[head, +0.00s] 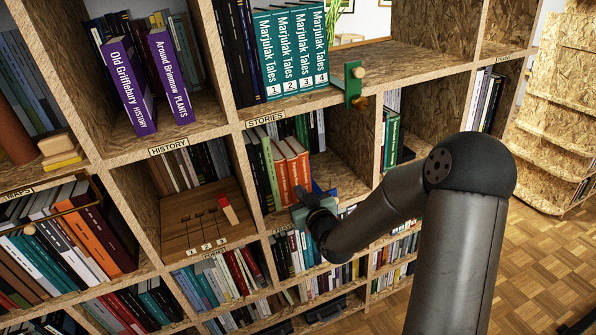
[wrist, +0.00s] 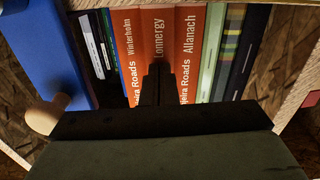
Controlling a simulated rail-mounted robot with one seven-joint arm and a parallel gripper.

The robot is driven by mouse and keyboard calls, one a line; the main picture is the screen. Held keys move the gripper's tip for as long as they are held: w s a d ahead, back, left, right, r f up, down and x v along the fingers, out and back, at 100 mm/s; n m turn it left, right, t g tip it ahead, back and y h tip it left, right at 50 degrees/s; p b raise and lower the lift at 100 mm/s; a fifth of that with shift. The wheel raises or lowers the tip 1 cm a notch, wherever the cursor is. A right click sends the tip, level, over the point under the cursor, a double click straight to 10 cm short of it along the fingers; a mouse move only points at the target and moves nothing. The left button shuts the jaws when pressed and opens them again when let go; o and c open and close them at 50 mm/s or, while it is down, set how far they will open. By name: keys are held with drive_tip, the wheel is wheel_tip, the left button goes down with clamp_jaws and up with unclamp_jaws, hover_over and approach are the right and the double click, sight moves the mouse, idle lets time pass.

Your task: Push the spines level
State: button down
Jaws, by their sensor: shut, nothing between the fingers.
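Three orange books (head: 286,165) stand upright in the cubby under the STORIES label. In the wrist view their spines read Winterholm (wrist: 131,40), Lonnergy (wrist: 160,35) and Allanach (wrist: 189,40). My gripper (wrist: 158,72) is shut and empty, its fingers in front of the middle orange spine, Lonnergy. I cannot tell whether the fingertips touch it. In the head view my gripper (head: 310,203) is at the front of this cubby and hides the lower part of the row. I cannot tell how far each spine stands out.
A pale green book (wrist: 213,50) and darker books flank the orange ones. A blue panel with a wooden knob (wrist: 42,115) is close beside my gripper. A green piece with a knob (head: 354,85) sits on the shelf edge above. Wooden dividers bound the cubby.

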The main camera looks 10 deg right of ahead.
drive_tip(key=shift+w+a, duration=0.1)
drive_tip(key=shift+w, duration=0.3)
drive_tip(key=s+d+b, duration=0.1)
drive_tip(key=s, duration=0.5)
idle(0.3)
